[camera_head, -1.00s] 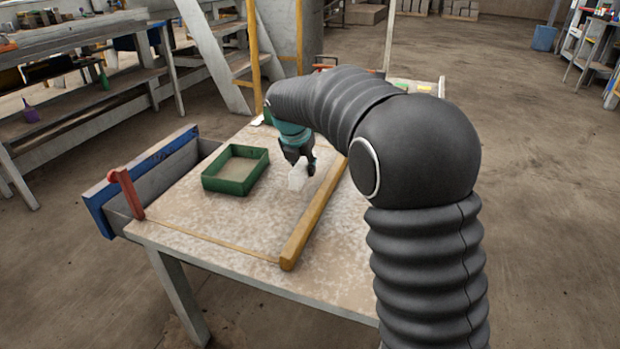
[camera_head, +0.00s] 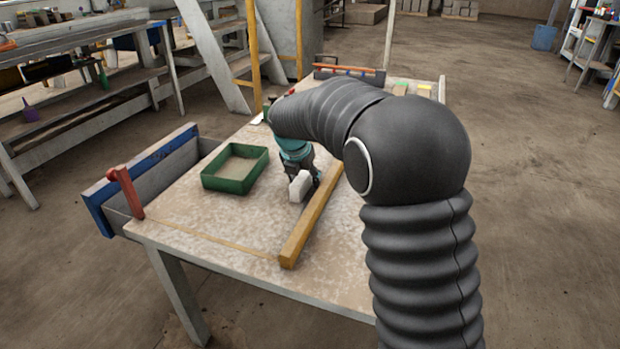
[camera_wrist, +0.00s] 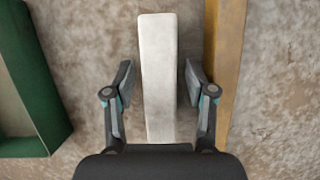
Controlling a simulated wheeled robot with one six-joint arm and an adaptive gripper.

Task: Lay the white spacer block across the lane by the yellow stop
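The white spacer block (camera_head: 299,186) is on the table beside a long ochre-yellow bar (camera_head: 310,228). In the wrist view the block (camera_wrist: 158,75) runs lengthwise up the picture, with the bar (camera_wrist: 226,60) close on its right. My gripper (camera_wrist: 158,85) is open. Its fingers are on either side of the block, with a visible gap on each side.
A green open tray (camera_head: 236,187) stands left of the block, and also shows in the wrist view (camera_wrist: 50,110). A red post (camera_head: 125,192) and blue-edged board (camera_head: 150,170) are at the table's left edge. The near table surface (camera_head: 225,225) is clear.

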